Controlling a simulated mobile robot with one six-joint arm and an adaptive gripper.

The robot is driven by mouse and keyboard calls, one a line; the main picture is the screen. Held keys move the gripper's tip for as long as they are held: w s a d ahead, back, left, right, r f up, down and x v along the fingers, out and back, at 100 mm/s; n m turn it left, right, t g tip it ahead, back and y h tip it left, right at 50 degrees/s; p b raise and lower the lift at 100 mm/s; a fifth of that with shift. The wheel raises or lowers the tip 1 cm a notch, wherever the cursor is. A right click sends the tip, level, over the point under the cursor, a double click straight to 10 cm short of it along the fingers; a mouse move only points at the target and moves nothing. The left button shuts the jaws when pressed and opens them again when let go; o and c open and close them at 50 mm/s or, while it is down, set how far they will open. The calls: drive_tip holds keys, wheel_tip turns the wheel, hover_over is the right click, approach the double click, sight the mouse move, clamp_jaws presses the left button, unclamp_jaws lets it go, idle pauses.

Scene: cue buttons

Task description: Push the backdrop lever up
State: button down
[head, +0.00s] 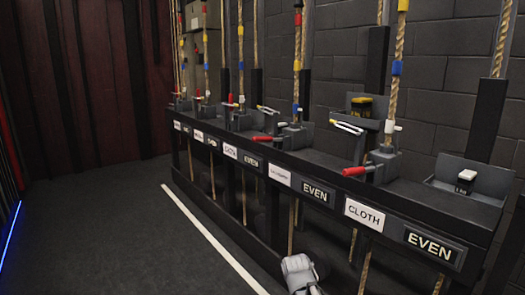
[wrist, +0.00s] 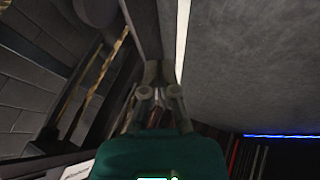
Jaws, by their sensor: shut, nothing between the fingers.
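A row of red-handled levers is mounted on a long dark rail (head: 420,206) in the head view. The nearest lever (head: 355,171) has its red handle pointing left, above a white plate reading CLOTH (head: 364,214). The second lever (head: 263,139) also points left, above a white plate (head: 279,174) whose word is too small to read. A third lever (head: 230,104) is farther back. I cannot tell which one is the backdrop lever. My gripper (wrist: 158,72) is shut and empty in the wrist view, apart from any lever. In the head view only my pale arm shows, low in front of the rail.
Ropes (head: 398,62) with coloured bands run upward behind the levers. Dark EVEN signs (head: 434,245) alternate with the plates. A box with a white-topped button (head: 466,175) sits at the right end. The dark floor (head: 110,220) left of the white line (head: 215,240) is clear.

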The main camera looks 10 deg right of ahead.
sight(270, 140)
drive_tip(key=w+d+r+n+t+p, duration=0.1)
drive_tip(key=w+r+n+t, duration=0.95)
drive_tip(key=w+r, duration=0.45)
drive_tip(key=w+a+r+n+t+y, duration=0.2)
drive_tip(key=r+n+y, duration=0.3)
drive_tip(key=n, duration=0.5)
drive_tip(key=w+a+r+n+t+y+p, duration=0.1)
drive_tip(key=r+n+t+y, duration=0.3)
drive_tip(key=n, duration=0.7)
drive_tip(key=shift+w+a+r+y, duration=0.45)
drive_tip(key=shift+a+r+y, duration=0.6)
drive_tip(key=shift+r, duration=1.1)
drive_tip(key=shift+w+d, duration=0.1)
drive_tip(key=s+d+r+p+x, duration=0.1)
drive_tip(key=r+p+x, duration=0.1)
drive_tip(key=p+x, duration=0.7)
drive_tip(key=shift+r+p+x, duration=0.25)
drive_tip(key=shift+p+x, duration=0.1)
drive_tip(key=shift+x, duration=1.4)
drive_tip(key=shift+s+d, duration=0.1)
drive_tip(key=shift+s, duration=0.05)
